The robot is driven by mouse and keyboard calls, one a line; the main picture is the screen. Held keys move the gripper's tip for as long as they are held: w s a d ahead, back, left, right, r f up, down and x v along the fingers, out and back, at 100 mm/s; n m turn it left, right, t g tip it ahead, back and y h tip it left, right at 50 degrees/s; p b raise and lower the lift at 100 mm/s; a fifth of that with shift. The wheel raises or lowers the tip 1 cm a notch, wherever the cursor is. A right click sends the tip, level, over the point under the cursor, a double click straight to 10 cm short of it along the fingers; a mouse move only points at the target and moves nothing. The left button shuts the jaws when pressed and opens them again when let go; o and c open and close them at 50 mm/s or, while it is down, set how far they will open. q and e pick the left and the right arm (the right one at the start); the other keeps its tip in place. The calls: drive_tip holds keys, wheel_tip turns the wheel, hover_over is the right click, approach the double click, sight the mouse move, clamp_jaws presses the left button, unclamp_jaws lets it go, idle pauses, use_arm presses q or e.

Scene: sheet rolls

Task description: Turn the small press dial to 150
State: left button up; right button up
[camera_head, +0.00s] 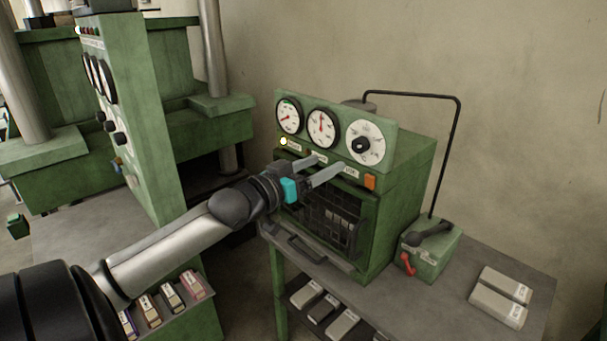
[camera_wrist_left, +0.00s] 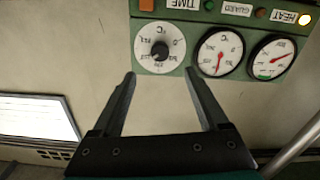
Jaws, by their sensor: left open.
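The small green press (camera_head: 405,185) stands on a grey bench. Its dial (camera_head: 366,142) is a white disc with a black knob in its centre, at the right end of the front panel. The dial also shows in the left wrist view (camera_wrist_left: 160,48), upside down; its numbers are too small to read surely. My left gripper (camera_head: 330,163) is open and empty, in front of the panel, below and left of the dial. In the left wrist view its fingertips (camera_wrist_left: 160,73) are either side of the dial's lower edge, apart from the knob. My right gripper is not in view.
Two round gauges (camera_head: 322,128) sit left of the dial, above a lit yellow lamp (camera_head: 283,142). An orange button (camera_head: 370,182) is below the dial. A green box with a red lever (camera_head: 407,264) stands right of the press. A larger green press (camera_head: 140,110) is at left.

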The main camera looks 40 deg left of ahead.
use_arm(q)
drive_tip(key=shift+s+a, duration=0.2)
drive_tip(key=shift+s, duration=2.1)
